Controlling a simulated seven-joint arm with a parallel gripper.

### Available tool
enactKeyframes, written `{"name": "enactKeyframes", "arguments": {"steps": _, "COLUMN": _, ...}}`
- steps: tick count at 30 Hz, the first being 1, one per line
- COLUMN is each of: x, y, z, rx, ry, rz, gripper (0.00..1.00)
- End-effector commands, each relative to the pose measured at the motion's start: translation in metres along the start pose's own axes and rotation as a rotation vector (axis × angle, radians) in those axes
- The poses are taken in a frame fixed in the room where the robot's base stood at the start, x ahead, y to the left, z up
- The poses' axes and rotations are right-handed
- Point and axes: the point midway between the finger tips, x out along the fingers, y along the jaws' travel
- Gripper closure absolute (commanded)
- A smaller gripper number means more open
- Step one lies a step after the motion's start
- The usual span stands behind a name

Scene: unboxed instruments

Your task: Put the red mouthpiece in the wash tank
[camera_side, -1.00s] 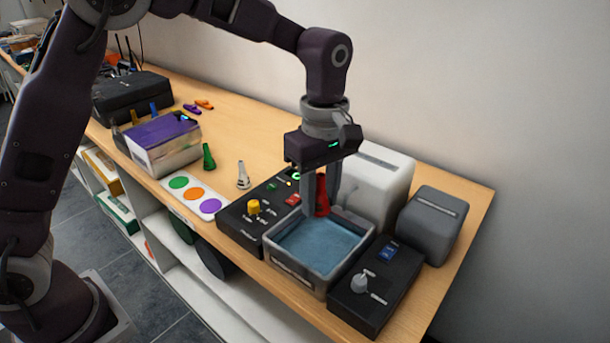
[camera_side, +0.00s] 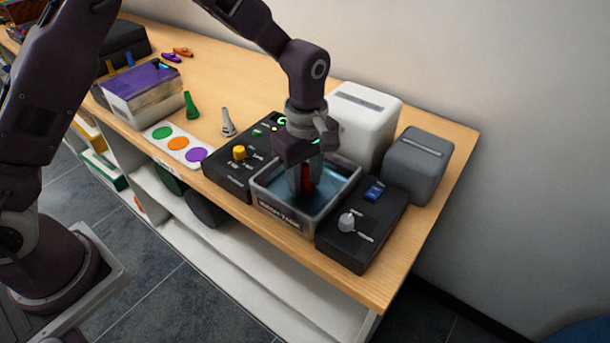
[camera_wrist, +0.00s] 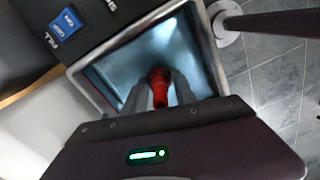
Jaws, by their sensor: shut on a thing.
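The red mouthpiece (camera_side: 307,179) is held between the fingers of my gripper (camera_side: 303,186), which is shut on it. Both are inside the outline of the wash tank (camera_side: 281,221), a grey open-topped box with blue water, low over or in the water. I cannot tell whether the mouthpiece touches the water. In the wrist view the red mouthpiece (camera_wrist: 159,82) sticks out past the fingertips of my gripper (camera_wrist: 158,95), with the tank's rim (camera_wrist: 212,50) around it.
Black control boxes stand left (camera_side: 229,158) and right (camera_side: 350,235) of the tank. A white box (camera_side: 362,122) and a grey box (camera_side: 418,165) stand behind. A green mouthpiece (camera_side: 191,106) and a silver mouthpiece (camera_side: 228,122) stand left, near a colour-dot card (camera_side: 178,144).

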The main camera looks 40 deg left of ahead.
Motion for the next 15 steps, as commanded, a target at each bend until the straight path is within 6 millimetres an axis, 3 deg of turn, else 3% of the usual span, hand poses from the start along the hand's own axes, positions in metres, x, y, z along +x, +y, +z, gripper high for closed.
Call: {"name": "enactKeyframes", "arguments": {"steps": 15, "x": 0.0057, "y": 0.0003, "z": -0.0001, "rx": 0.000, "ry": 0.000, "rz": 0.000, "gripper": 1.00}}
